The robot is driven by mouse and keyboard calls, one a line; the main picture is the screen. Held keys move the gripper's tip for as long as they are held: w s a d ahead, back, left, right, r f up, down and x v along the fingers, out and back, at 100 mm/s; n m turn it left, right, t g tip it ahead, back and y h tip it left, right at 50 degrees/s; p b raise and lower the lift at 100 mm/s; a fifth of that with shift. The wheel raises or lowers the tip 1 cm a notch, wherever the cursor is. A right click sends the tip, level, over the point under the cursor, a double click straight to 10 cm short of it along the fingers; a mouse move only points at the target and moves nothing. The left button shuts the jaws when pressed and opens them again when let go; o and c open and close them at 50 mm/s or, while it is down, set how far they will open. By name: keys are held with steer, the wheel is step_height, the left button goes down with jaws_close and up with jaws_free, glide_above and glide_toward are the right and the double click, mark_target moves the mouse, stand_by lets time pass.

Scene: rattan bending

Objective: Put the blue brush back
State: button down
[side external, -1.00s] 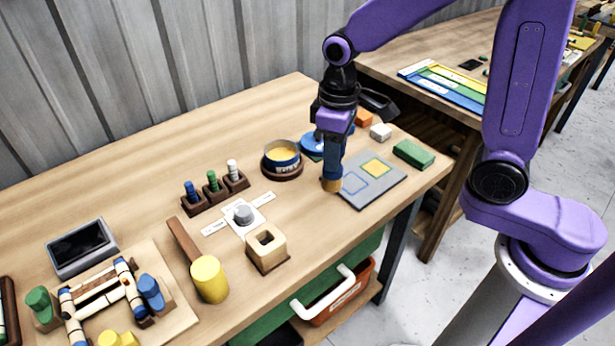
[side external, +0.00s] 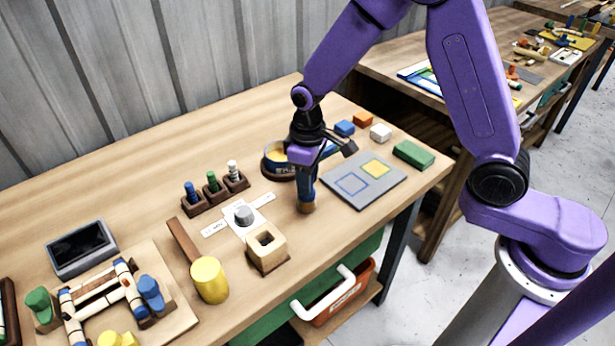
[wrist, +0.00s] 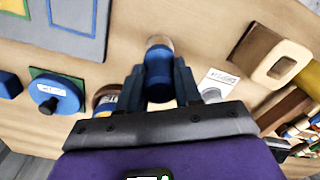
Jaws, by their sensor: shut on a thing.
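My gripper (side external: 308,172) is shut on the blue brush (side external: 307,195) and holds it upright, bristle end down, between the grey board and the wooden block. In the wrist view the brush (wrist: 159,72) sits between my fingers. Its tan tip is low over the table; I cannot tell whether it touches. A light wooden block with a square hole (side external: 266,250) stands to the left and nearer the front edge. The hole looks empty.
A grey dial (side external: 243,215) with paper labels and a yellow mallet (side external: 209,279) lie left. A grey board (side external: 365,186) with coloured squares lies right. A round tin (side external: 275,157) is partly hidden behind my gripper. Several small bottles stand in wooden holders behind the dial.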

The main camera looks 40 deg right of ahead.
steer(key=shift+f, duration=0.15)
steer(key=c, duration=0.8)
jaws_free()
step_height(320, 180, up, 12)
steer(key=shift+d+r, duration=0.1)
steer(key=shift+r, duration=0.05)
steer(key=s+d+n, duration=0.2)
steer(key=s+d, duration=0.1)
steer(key=s, duration=0.6)
steer(key=s+d+n, duration=0.2)
steer(key=s+d, duration=0.2)
steer(key=s, duration=0.4)
steer(key=s+d+n, duration=0.2)
steer(key=s+d, duration=0.2)
steer(key=s, duration=0.5)
steer(key=shift+s+d+n, duration=0.15)
steer(key=shift+s+n, duration=0.15)
steer(key=shift+s, duration=0.05)
